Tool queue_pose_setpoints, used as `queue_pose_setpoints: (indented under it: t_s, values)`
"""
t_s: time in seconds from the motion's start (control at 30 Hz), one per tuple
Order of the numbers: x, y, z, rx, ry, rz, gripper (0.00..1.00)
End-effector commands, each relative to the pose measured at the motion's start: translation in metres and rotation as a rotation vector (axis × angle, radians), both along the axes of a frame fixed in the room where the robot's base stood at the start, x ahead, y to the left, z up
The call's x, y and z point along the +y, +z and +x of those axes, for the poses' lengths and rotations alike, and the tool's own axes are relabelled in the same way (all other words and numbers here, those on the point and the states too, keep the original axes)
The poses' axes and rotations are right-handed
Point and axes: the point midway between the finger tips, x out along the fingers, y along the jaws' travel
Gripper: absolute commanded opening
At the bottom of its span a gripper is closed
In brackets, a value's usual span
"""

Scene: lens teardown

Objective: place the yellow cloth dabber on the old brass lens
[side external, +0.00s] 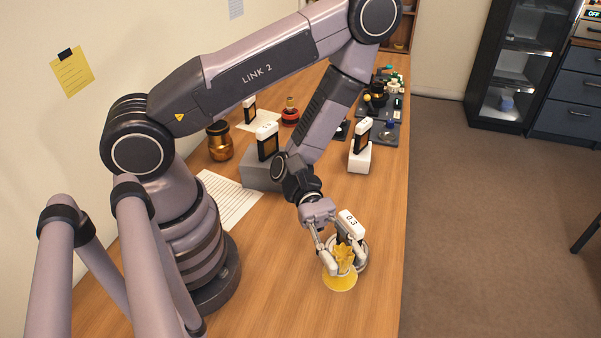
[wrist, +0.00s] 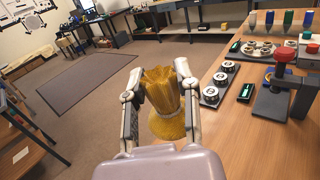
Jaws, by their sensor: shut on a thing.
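The yellow cloth dabber (side external: 341,281) is between the fingers of my gripper (side external: 343,258), low at the front right of the wooden table. Its gathered top and flared base show. In the wrist view the dabber (wrist: 165,122) fills the space between the two fingers, and my gripper (wrist: 158,82) is shut on it. I cannot tell whether its base touches the table. A brass-coloured cylinder (side external: 220,143) with a dark top, which looks like the old brass lens, stands upright at the back left, well apart from my gripper. It is not identifiable in the wrist view.
A round grey dish (side external: 362,264) and a block marked 0.3 (side external: 349,224) are right by my gripper. A grey block (side external: 261,174) and a white block (side external: 359,158) carry upright dark frames. Paper (side external: 228,199) lies at left. A crowded tray (side external: 391,131) is behind. The front table is clear.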

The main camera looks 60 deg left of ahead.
Motion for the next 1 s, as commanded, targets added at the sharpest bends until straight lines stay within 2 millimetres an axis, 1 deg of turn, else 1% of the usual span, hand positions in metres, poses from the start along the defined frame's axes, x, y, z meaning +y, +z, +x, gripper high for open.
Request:
queue_pose_setpoints:
  t_s: [0.03, 0.17, 0.2, 0.33, 0.47, 0.5, 0.57, 0.6, 0.67, 0.7, 0.73, 0.77, 0.8, 0.87, 0.9, 0.97, 1.0]
  values:
    - [0.013, 0.017, -0.002, -0.016, -0.065, 0.001, 0.05]
    - [0.047, 0.05, -0.022, -0.015, -0.252, 0.012, 0.05]
    - [0.059, 0.06, -0.029, -0.014, -0.307, 0.014, 0.05]
    - [0.099, 0.085, -0.057, -0.012, -0.494, 0.022, 0.05]
    - [0.144, 0.101, -0.073, -0.011, -0.716, 0.022, 0.05]
    - [0.16, 0.106, -0.078, -0.011, -0.789, 0.022, 0.05]
    - [0.184, 0.111, -0.085, -0.008, -0.903, 0.021, 0.05]
    - [0.2, 0.113, -0.089, -0.008, -0.981, 0.02, 0.05]
    - [0.225, 0.115, -0.095, -0.006, -1.099, 0.018, 0.05]
    - [0.243, 0.116, -0.098, -0.006, -1.178, 0.018, 0.05]
    - [0.256, 0.116, -0.1, -0.005, -1.237, 0.017, 0.05]
    - [0.269, 0.116, -0.102, -0.006, -1.296, 0.015, 0.05]
    - [0.286, 0.115, -0.105, -0.006, -1.375, 0.014, 0.05]
    - [0.312, 0.112, -0.108, -0.005, -1.492, 0.011, 0.05]
    - [0.329, 0.109, -0.109, -0.005, -1.568, 0.009, 0.05]
    - [0.354, 0.105, -0.11, -0.007, -1.682, 0.007, 0.05]
    - [0.37, 0.101, -0.11, -0.008, -1.755, 0.005, 0.05]
